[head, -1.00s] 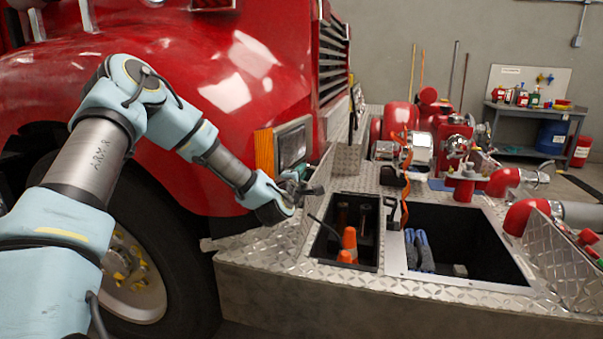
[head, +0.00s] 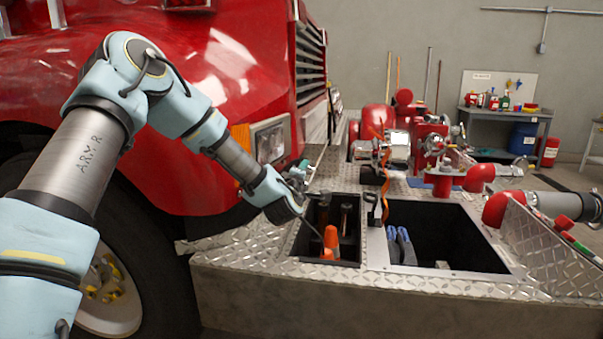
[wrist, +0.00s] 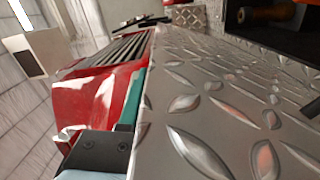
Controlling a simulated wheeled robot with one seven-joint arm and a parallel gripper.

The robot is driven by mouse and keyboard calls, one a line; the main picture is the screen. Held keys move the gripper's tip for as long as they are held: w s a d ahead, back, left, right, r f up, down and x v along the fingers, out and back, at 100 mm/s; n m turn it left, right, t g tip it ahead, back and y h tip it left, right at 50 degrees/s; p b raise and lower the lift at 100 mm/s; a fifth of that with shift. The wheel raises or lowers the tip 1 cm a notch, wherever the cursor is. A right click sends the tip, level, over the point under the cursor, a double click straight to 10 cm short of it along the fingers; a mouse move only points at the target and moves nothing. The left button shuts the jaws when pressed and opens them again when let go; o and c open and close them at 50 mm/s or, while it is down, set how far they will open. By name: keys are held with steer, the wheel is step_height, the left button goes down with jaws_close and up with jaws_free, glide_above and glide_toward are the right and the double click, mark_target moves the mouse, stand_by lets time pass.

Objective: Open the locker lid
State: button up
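The left bumper locker (head: 347,257) is uncovered and shows orange cones (head: 331,240) and dark-handled tools inside. A diamond-plate panel leans open beside the right locker (head: 463,268). Diamond plate (head: 240,247) also lies left of the left locker; I cannot tell whether it is that locker's lid or the deck. My gripper (head: 300,178) is above the left locker's back left corner, near the headlight. Its fingers are too small and partly hidden to read. The wrist view shows a broad diamond-plate surface (wrist: 215,100) close up, with a dark opening (wrist: 285,30) at top right.
The red truck body (head: 235,80) and headlight (head: 270,140) stand close to my arm. Red pipe fittings (head: 440,180) rise behind the lockers. A second diamond-plate slope (head: 535,240) and a capped hose pipe (head: 560,205) are at right. A grey workbench (head: 505,125) stands farther back.

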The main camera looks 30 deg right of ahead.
steer(key=shift+o, duration=0.8)
steer(key=shift+a+f, duration=0.1)
steer(key=shift+s+a, duration=0.1)
steer(key=shift+s, duration=0.05)
steer(key=b+v, duration=0.2)
steer(key=v, duration=0.7)
steer(key=shift+s+a+b, duration=0.2)
steer(key=shift+b, duration=0.2)
steer(key=shift+s+a, duration=0.3)
